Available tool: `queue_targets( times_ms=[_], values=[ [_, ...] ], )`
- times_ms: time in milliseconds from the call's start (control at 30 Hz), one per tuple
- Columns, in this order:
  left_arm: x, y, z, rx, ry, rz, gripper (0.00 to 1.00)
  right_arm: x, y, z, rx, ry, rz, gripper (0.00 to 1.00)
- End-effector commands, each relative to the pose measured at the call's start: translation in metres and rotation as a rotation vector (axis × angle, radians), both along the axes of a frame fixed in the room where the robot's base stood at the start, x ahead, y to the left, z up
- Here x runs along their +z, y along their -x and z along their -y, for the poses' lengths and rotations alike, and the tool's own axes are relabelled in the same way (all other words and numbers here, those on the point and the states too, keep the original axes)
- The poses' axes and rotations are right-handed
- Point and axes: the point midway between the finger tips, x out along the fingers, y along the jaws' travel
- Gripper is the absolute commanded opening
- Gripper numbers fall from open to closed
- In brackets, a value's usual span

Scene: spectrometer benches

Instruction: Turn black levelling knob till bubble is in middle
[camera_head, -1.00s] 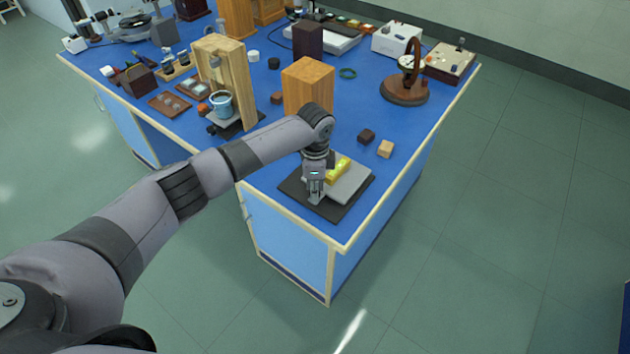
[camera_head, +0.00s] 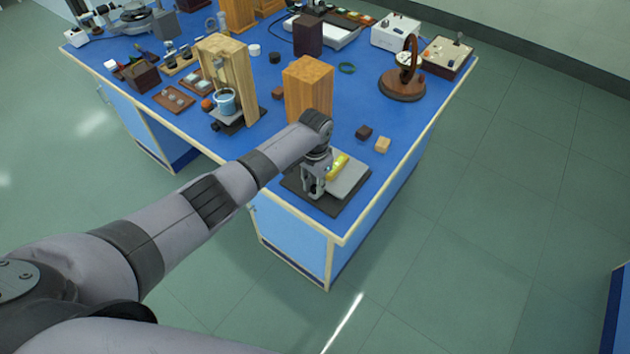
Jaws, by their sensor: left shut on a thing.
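The levelling device shows near the front corner of the blue bench, a grey plate (camera_head: 352,180) on a black base (camera_head: 325,205). A yellow level vial (camera_head: 338,166) lies on the plate; the bubble inside is too small to make out. My left gripper (camera_head: 314,193) points down at the plate's left side, its fingers closed low over the base. It is shut on the black levelling knob, which the fingers hide. My right gripper is out of view.
A wooden block (camera_head: 308,90) stands close behind my left wrist. Small dark (camera_head: 364,132) and light (camera_head: 382,145) blocks lie to the right. The bench's front edge is close to the base.

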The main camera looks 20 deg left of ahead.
Motion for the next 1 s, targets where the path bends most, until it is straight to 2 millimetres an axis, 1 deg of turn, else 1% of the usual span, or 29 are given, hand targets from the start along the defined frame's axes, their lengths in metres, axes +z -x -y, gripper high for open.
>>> queue_targets(
  times_ms=[33, 300, 700, 733, 1000],
  values=[
    [0.0020, -0.0007, -0.0001, 0.018, 0.000, 0.001, 0.00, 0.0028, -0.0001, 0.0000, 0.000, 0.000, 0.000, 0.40],
    [0.0011, -0.0010, -0.0008, 0.076, -0.001, 0.003, 0.00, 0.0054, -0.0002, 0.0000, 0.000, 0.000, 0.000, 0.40],
    [0.0011, -0.0014, -0.0009, 0.081, -0.001, 0.004, 0.00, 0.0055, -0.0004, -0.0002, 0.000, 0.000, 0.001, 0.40],
    [0.0011, -0.0015, -0.0009, 0.081, -0.001, 0.004, 0.23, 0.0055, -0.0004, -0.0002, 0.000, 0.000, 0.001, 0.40],
    [0.0006, -0.0008, -0.0005, 0.080, -0.001, 0.003, 0.41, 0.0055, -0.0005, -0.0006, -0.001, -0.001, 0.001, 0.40]
  ],
)
